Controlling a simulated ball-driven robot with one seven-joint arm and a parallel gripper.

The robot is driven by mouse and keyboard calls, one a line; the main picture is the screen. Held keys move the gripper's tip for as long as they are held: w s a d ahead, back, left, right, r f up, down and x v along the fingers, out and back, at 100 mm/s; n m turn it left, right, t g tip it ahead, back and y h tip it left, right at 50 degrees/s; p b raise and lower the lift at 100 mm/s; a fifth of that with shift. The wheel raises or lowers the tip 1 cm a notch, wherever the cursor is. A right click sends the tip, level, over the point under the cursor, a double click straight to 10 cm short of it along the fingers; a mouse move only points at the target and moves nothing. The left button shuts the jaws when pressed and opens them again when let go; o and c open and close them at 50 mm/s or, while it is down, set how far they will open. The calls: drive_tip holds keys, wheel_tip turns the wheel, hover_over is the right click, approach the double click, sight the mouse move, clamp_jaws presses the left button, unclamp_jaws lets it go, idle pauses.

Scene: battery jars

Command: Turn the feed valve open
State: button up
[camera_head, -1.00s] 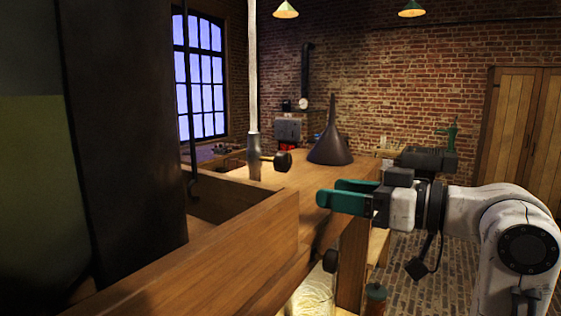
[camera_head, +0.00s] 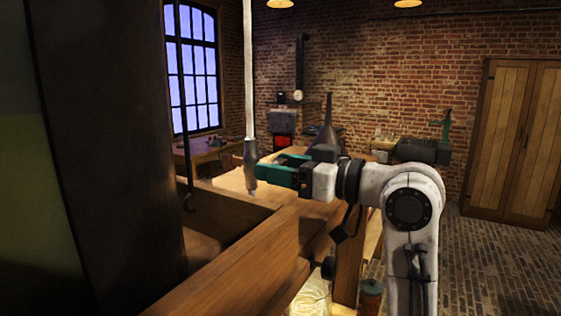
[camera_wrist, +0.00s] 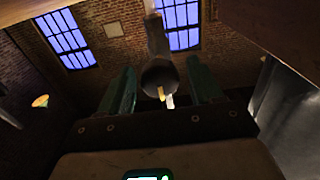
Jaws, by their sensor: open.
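The feed valve (camera_head: 251,157) is a dark metal fitting at the lower end of a pale upright pipe (camera_head: 249,70). In the head view its round black knob is hidden behind my gripper. My gripper (camera_head: 268,170) has teal fingers, is open and points left at the valve. In the wrist view a dark round end of the valve (camera_wrist: 159,73) shows between the spread fingers of my gripper (camera_wrist: 162,85). A gap shows on both sides of it, and I cannot tell whether either finger touches it.
A wooden trough wall (camera_head: 230,262) runs below the valve in the foreground. A thin dark hook (camera_head: 188,150) hangs left of the pipe. A dark funnel shape (camera_head: 328,128) stands behind my arm. Open brick floor (camera_head: 480,265) lies to the right.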

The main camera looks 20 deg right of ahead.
drive_tip(key=shift+w+a, duration=0.1)
drive_tip(key=shift+w, duration=0.05)
drive_tip(key=c, duration=1)
